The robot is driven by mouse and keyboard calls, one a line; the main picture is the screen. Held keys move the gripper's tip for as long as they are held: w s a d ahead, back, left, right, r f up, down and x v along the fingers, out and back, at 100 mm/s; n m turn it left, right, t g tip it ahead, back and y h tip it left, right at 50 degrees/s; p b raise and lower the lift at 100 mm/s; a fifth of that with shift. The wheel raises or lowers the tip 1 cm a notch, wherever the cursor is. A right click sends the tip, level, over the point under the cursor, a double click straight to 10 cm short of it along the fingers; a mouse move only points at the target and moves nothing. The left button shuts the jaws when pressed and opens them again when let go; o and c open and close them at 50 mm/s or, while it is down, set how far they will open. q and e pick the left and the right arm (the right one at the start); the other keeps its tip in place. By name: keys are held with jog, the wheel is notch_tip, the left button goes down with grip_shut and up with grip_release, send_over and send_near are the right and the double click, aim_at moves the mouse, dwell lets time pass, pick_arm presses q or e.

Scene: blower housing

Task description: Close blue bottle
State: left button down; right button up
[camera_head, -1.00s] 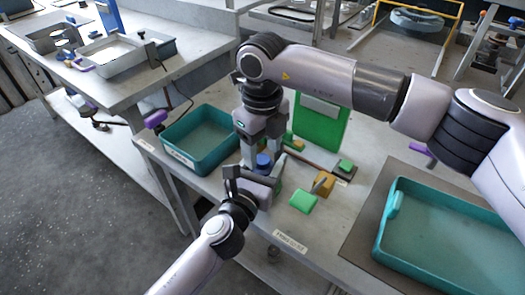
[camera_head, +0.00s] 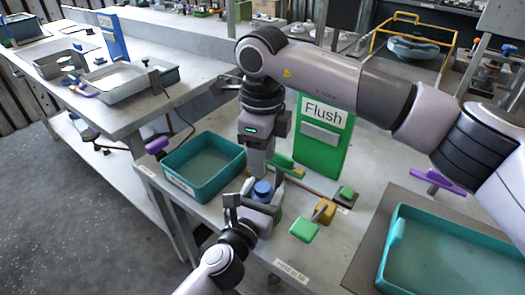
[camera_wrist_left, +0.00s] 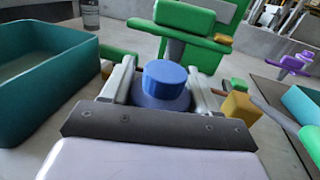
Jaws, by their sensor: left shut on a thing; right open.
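The blue bottle stands on the table in the head view, its blue cap (camera_head: 263,188) on top. In the left wrist view the cap (camera_wrist_left: 165,76) sits on the bottle's purple-blue shoulder (camera_wrist_left: 158,98); I cannot tell how tightly. My left gripper (camera_head: 252,202) is shut on the bottle, one finger on each side in the left wrist view (camera_wrist_left: 163,92). My right gripper (camera_head: 262,166) points down just above the cap, apart from it, and is open. Its fingertips are small in the head view. The bottle's lower body is mostly hidden.
A teal bin (camera_head: 207,163) stands left of the bottle. A green "Flush" board (camera_head: 322,145) stands behind. A green block (camera_head: 304,229), a yellow-orange block (camera_head: 324,211) and a green-handled part (camera_head: 286,165) are close by. A large teal tray (camera_head: 455,255) lies at the right.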

aim_at(262, 187)
jog(key=shift+r+n, duration=0.4)
jog(key=shift+n, duration=0.3)
jog(key=shift+f, duration=0.1)
jog(key=shift+f, duration=3.95)
grip_shut()
jog(key=shift+m, duration=1)
jog(key=shift+o, duration=1.8)
grip_release()
notch_tip(262, 187, up, 12)
